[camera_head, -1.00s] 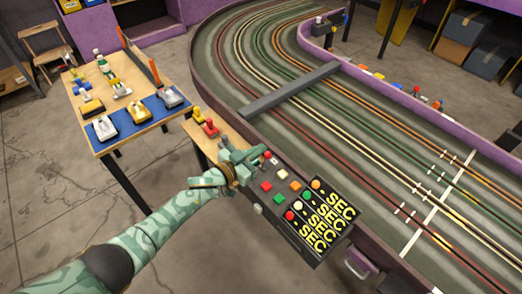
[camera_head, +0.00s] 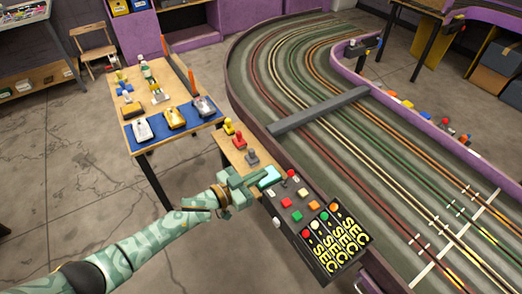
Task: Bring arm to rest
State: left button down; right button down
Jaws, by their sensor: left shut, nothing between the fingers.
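My left arm comes in from the lower left. The console carries several coloured buttons and a yellow-lettered panel (camera_head: 337,245). My right gripper is out of view.
A small wooden shelf with yellow, red and grey hand controllers (camera_head: 240,142) lies just beyond the gripper. The slot track (camera_head: 400,180) fills the right. A table with model cars (camera_head: 172,138) stands at the back left. Floor is free at the left.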

pick_arm(q)
jog(key=w+a+f+t+y, duration=0.1)
jog(key=w+a+f+y, duration=0.2)
jog(key=a+f+y, duration=0.3)
jog(key=s+a+f+n+g+y, duration=0.2)
jog(key=s+a+f, duration=0.4)
jog(key=f, duration=0.3)
jog(key=s+a+f+n+g+y, duration=0.1)
jog(key=s+a+f+y, duration=0.2)
jog(key=s+a+f, duration=0.45)
jog(key=s+a+f+n+g+y+b, duration=0.1)
jog(key=s+f+g, duration=0.1)
jog(key=s+f, duration=0.55)
jog(key=s+a+f+n+g+y+b, duration=0.1)
jog(key=s+f+g, duration=0.3)
jog(key=s, duration=0.6)
jog(key=s+f+n+g, duration=0.1)
jog(key=s+f, duration=0.1)
jog(key=s, duration=0.8)
jog(key=s+f+n+g, duration=0.1)
jog(key=s+f, duration=0.1)
jog(key=s, duration=0.9)
jog(key=shift+d+f, duration=0.35)
